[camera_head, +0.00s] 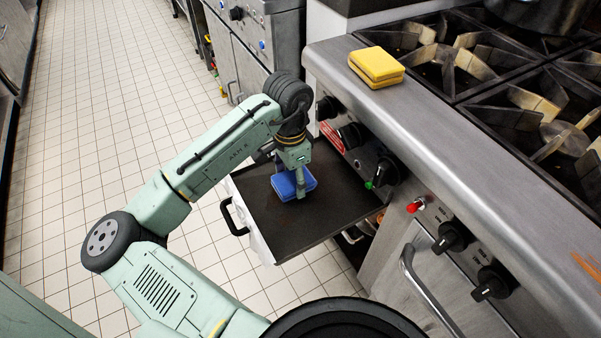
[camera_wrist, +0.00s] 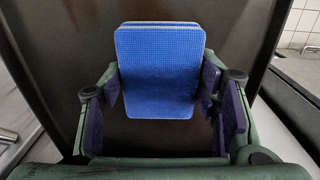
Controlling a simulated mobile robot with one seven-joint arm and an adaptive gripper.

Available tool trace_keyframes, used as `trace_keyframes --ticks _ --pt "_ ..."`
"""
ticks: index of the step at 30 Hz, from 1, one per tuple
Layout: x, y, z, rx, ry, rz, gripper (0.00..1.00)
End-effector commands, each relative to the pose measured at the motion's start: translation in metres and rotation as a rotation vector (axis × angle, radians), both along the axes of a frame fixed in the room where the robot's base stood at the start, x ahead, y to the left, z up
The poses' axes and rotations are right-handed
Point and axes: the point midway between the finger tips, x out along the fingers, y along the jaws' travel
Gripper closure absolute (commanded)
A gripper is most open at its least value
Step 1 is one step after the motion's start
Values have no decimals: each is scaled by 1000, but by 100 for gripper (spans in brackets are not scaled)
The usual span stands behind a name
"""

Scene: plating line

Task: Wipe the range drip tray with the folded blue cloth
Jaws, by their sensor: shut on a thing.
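The folded blue cloth (camera_head: 293,184) is at the dark drip tray (camera_head: 318,215), which is pulled out from under the range front. My gripper (camera_head: 299,193) points down over the tray and is shut on the cloth. In the wrist view the cloth (camera_wrist: 160,70) sits between my gripper's fingers (camera_wrist: 160,100), with the dark tray surface (camera_wrist: 245,40) behind it. Faint brownish marks show on the tray near the cloth. I cannot tell whether the cloth's underside touches the tray.
A folded yellow cloth (camera_head: 376,67) lies on the range's steel ledge (camera_head: 420,110), beside the burner grates (camera_head: 440,55). Control knobs (camera_head: 386,170) stick out above the tray. An orange smear (camera_head: 588,266) marks the ledge at the right. Tiled floor (camera_head: 110,110) lies open at the left.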

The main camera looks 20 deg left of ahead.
Motion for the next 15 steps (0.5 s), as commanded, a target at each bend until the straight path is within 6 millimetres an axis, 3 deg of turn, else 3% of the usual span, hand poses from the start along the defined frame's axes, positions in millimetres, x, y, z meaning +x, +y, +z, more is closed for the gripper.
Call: trace_keyframes --ticks 15 --pt "-25 19 -2 -1 -1 2 74"
